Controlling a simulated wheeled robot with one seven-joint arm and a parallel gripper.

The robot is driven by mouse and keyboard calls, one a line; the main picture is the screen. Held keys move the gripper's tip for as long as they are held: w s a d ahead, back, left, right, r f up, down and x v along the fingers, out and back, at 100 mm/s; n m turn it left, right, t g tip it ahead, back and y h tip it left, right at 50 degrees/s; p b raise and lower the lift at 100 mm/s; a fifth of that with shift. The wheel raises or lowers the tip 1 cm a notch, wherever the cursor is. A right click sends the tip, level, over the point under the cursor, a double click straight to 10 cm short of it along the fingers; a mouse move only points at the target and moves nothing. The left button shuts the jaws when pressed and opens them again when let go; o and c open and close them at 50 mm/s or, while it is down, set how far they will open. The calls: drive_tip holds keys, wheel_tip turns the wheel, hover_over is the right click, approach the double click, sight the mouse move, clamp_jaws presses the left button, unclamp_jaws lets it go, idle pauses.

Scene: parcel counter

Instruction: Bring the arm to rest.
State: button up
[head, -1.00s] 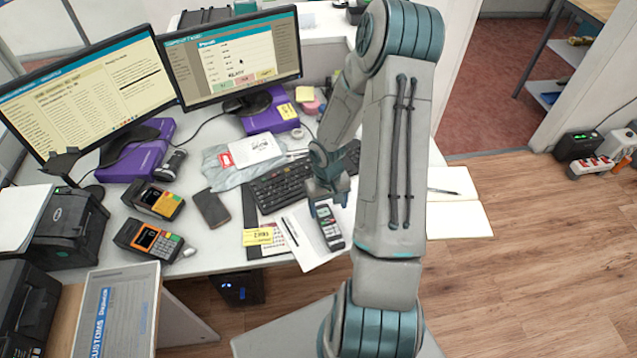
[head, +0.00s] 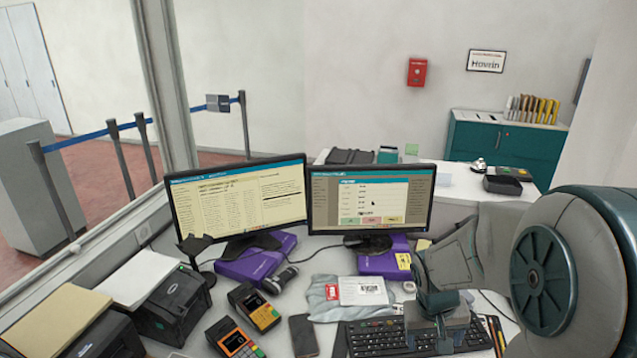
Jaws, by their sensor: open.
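My arm (head: 545,270) fills the right side of the head view, with a large teal-and-grey joint close to the camera. My gripper (head: 438,335) hangs over the right part of the black keyboard (head: 375,336), pointing down. It is open, and I see nothing held in it. It hides part of the keyboard. I cannot tell its exact height above the desk.
A parcel bag with a white label (head: 363,291), card terminals (head: 254,307), a phone (head: 303,335) and a black printer (head: 172,303) crowd the desk. Open air lies above the desk.

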drive_tip(key=s+a+r+t+y, duration=0.2)
drive_tip(key=s+a+r, duration=0.6)
drive_tip(key=s+r, duration=0.3)
drive_tip(key=shift+r+n+t, duration=0.4)
drive_tip(key=shift+r, duration=0.05)
